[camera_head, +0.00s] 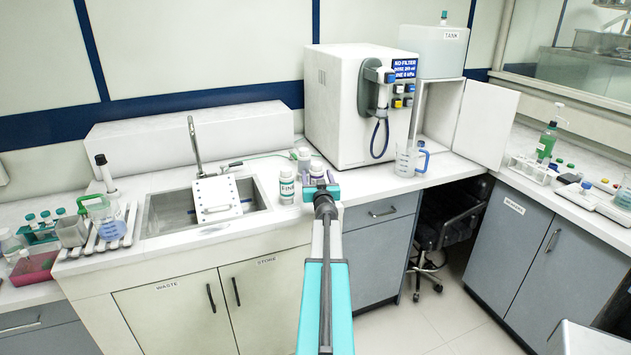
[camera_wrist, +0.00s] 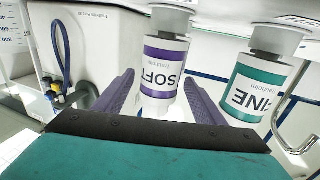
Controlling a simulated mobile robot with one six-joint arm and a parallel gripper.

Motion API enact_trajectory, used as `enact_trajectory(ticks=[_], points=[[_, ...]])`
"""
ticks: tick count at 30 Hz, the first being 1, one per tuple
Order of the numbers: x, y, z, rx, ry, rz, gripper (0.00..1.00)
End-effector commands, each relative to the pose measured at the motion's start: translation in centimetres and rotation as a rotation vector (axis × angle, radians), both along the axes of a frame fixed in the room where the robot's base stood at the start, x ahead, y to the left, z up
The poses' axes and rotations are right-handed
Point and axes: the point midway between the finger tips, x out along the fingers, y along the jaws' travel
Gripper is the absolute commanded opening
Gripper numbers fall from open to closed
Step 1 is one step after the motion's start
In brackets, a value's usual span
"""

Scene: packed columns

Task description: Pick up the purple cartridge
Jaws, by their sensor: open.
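The purple cartridge (camera_wrist: 165,70) is a white bottle with a purple band reading SOFT, which appears upside down in the wrist view. My gripper is open. In the wrist view its two purple fingers (camera_wrist: 160,100) stand on either side of the cartridge's body, with what looks like a gap at each side. I cannot tell whether either finger touches it.
A teal-banded cartridge marked FINE (camera_wrist: 257,80) stands close beside it, also in the head view (camera_head: 287,188). The sink (camera_head: 160,215) is left. The white machine (camera_head: 335,105) and a measuring jug (camera_head: 407,160) are behind and right.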

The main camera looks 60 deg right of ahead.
Motion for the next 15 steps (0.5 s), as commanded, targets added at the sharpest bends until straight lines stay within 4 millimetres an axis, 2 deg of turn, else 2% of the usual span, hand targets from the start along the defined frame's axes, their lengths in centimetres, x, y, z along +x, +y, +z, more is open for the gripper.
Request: enact_trajectory(ticks=[7, 15], points=[[0.4, -0.6, 0.1, 0.001, -0.001, 0.0, 0.64], [1.7, -2.3, 0.1, 0.0, 0.0, -0.001, 0.64]])
